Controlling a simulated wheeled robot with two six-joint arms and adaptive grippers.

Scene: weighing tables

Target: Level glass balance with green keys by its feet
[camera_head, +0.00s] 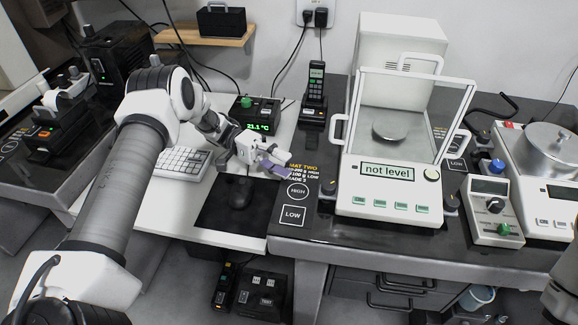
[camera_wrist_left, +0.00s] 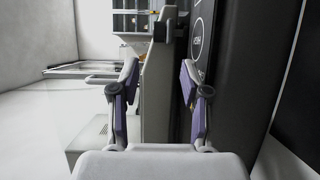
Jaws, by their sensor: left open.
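The glass balance with green keys (camera_head: 385,208) stands on the dark table, and its display (camera_head: 387,170) reads "not level". Its glass draft shield encloses a round pan (camera_head: 391,130). A dark foot knob (camera_head: 328,184) shows at its front left corner and another (camera_head: 449,203) at its front right. My left gripper (camera_head: 276,162) is left of the balance, apart from the left knob, over the table's left edge. In the wrist view its purple-padded fingers (camera_wrist_left: 158,90) are spread with nothing held. My right gripper is out of view.
A control box with knobs (camera_head: 495,208) and a second balance (camera_head: 545,165) stand to the right. A handset (camera_head: 314,90) stands behind the left side. Mat labels HIGH and LOW (camera_head: 293,215) lie left of the balance. A mouse (camera_head: 240,193) and keyboard (camera_head: 180,162) are on the white desk.

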